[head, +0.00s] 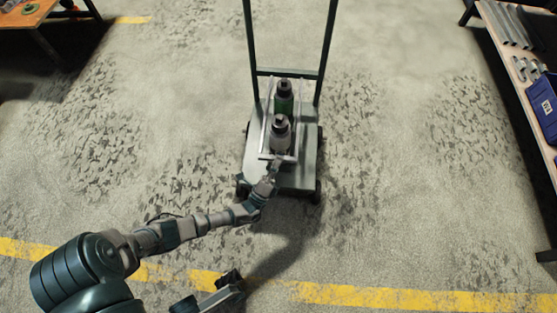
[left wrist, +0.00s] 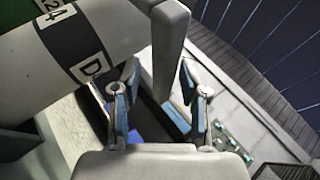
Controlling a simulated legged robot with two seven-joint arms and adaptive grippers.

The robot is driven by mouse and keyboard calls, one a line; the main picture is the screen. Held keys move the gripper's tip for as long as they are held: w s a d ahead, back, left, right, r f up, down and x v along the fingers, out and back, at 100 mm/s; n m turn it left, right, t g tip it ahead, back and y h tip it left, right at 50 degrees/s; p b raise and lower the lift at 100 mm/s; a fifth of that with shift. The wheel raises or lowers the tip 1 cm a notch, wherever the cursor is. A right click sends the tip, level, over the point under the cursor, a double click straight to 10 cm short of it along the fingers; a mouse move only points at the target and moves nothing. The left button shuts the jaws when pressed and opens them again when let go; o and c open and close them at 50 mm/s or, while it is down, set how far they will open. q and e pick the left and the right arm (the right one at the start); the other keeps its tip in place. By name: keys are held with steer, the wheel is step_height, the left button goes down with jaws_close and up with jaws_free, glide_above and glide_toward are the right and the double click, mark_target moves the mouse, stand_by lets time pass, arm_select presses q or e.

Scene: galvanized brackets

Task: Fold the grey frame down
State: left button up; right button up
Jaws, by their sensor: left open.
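The grey frame (head: 264,125) stands on the cart around two bottles, its thin light rails running along their sides. In the left wrist view, a grey bar of the frame (left wrist: 170,50) reaches down between my fingers. My left gripper (head: 272,170) is at the near end of the frame, by the cart's near edge. Its fingers (left wrist: 159,105) are open, one on each side of the bar. I cannot tell whether either finger touches it. The near bottle is white with a dark cap (head: 280,135); the far one is green (head: 283,98).
The grey cart (head: 300,180) has a tall dark green handle (head: 329,40) at its far end. A bench (head: 515,75) with metal parts and a blue bin (head: 544,105) stands at right. Another table (head: 22,18) is at upper left. The floor around the cart is clear.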

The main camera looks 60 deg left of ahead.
arm_select(q)
steer(key=shift+s+f, duration=0.15)
steer(key=v, duration=1.1)
steer(key=shift+s+d+f, duration=0.15)
steer(key=shift+s+f, duration=0.05)
steer(key=shift+f, duration=0.05)
